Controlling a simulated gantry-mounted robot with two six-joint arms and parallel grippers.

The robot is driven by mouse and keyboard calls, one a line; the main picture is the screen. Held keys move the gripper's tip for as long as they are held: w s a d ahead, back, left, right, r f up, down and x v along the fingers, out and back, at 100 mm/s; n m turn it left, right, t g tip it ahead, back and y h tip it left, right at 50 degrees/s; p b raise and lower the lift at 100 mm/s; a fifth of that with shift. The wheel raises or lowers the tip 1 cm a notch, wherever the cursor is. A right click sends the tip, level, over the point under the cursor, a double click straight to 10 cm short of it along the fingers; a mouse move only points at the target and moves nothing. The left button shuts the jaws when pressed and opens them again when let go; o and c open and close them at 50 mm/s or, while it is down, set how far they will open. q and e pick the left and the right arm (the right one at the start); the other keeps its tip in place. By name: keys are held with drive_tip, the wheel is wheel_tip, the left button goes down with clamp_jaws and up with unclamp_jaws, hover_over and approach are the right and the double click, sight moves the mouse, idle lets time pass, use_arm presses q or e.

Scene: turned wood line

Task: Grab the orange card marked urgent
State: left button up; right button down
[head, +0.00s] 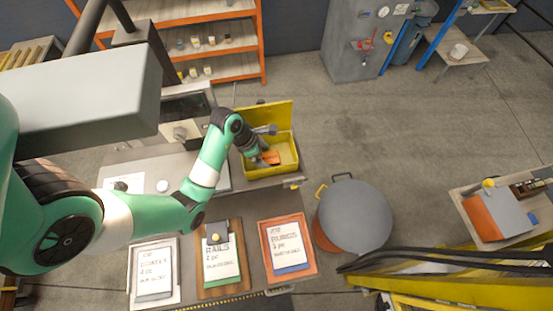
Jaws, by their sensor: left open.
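A small orange piece (270,157) shows inside the open yellow bin (291,149); no marking on it can be read, so I cannot tell if it is the urgent card. My left gripper (262,157) is open and reaches down into the bin, right at the orange piece. I cannot tell whether its fingers touch it. The gripper and wrist hide part of the bin's inside. My right gripper is out of view.
A grey-lidded round drum (355,216) stands right of the bench. Open floor (390,130) lies beyond it.

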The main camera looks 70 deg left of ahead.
use_arm(q)
drive_tip(key=c, duration=1.4)
drive_tip(key=shift+r, duration=0.1)
